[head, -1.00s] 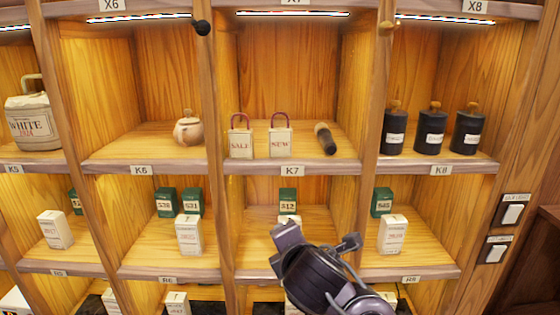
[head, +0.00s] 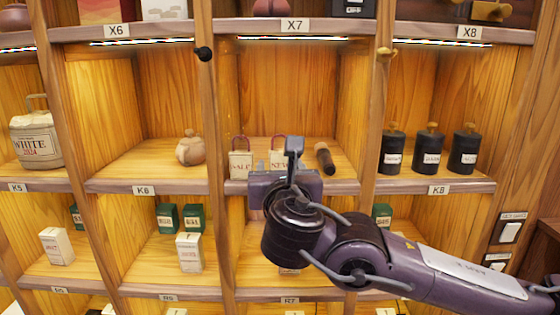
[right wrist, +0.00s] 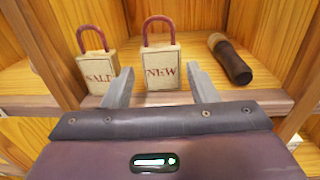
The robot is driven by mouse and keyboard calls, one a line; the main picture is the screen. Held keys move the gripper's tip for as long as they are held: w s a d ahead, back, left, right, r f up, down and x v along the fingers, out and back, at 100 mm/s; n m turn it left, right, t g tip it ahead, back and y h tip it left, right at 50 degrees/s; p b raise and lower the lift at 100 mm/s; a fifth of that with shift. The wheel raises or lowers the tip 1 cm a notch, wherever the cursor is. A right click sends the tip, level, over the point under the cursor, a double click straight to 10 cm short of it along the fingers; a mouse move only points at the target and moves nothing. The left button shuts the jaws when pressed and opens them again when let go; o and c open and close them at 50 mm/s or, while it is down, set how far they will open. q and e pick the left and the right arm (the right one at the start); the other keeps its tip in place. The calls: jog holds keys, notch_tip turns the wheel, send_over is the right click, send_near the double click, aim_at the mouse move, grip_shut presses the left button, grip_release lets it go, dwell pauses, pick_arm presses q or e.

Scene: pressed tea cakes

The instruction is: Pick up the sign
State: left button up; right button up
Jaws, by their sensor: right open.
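Two small cream tag-shaped signs with dark red loop handles stand on the shelf of compartment K7. The SALE sign (head: 240,166) is on the left, and it also shows in the right wrist view (right wrist: 99,70). The NEW sign (head: 277,158) is right of it, partly hidden by my right gripper (head: 291,150) in the head view. In the right wrist view my gripper (right wrist: 158,80) is open and empty, its fingers pointing towards the NEW sign (right wrist: 161,69), one on each side of it in the picture. My left gripper is not in view.
A dark brown cylinder with a tan end (head: 325,158) lies right of the NEW sign. Wooden dividers flank the compartment, and the shelf's front edge (right wrist: 30,106) runs below the signs. Black jars (head: 430,150) stand in K8, a clay teapot (head: 190,148) in K6.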

aim_at(280, 160)
jog(key=w+p, duration=0.1)
jog(key=w, duration=0.1)
jog(key=w+p, duration=0.1)
jog(key=shift+w+r, duration=0.35)
jog(key=shift+r, duration=0.05)
jog(key=shift+w+f, duration=0.15)
jog(key=shift+w, duration=0.2)
jog(key=c, duration=0.7)
jog(key=shift+c, duration=0.2)
jog(key=shift+r+b, duration=0.6)
jog(key=shift+r, duration=4.4)
